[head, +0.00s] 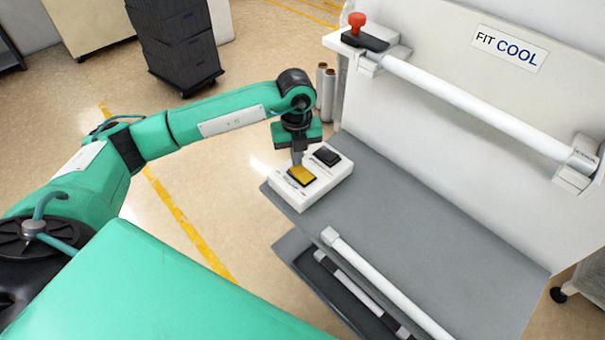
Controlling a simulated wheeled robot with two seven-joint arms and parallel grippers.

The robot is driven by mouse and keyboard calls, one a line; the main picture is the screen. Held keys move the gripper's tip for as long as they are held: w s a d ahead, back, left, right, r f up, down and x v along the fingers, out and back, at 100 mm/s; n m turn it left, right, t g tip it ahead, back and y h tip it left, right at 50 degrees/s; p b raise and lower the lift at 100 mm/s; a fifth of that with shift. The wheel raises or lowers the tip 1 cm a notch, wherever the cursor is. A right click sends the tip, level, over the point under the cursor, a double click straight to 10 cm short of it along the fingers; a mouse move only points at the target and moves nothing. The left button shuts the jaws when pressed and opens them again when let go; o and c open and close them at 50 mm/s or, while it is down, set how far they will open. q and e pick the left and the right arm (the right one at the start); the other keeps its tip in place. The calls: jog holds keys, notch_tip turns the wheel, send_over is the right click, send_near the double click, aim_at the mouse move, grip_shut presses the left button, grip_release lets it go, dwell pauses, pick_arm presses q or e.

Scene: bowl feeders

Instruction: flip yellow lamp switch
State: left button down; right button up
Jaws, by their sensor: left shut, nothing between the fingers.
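The yellow switch (301,176) sits on the near-left part of a white switch box (312,192), on the far left corner of the grey shelf. A black switch (327,156) is beside it on the same box. My left gripper (297,163) points down at the box, its fingers shut and empty. Its fingertips are right at the upper edge of the yellow switch; I cannot tell whether they touch it. My right gripper does not show.
The grey shelf (430,240) is otherwise clear. A white panel with a long white bar (470,105) and a red knob (357,19) rises behind it. Another white bar (385,285) runs along the shelf's front. Black stacked crates (178,40) stand on the floor behind my arm.

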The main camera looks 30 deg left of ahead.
aim_at(298, 169)
pick_arm(q)
jog(key=shift+f+b, duration=0.9)
jog(key=shift+f, duration=0.2)
dwell(0.6)
jog(key=shift+r, duration=0.2)
jog(key=shift+r+p, duration=1.9)
jog(key=shift+r, duration=1.5)
jog(key=shift+d, duration=0.1)
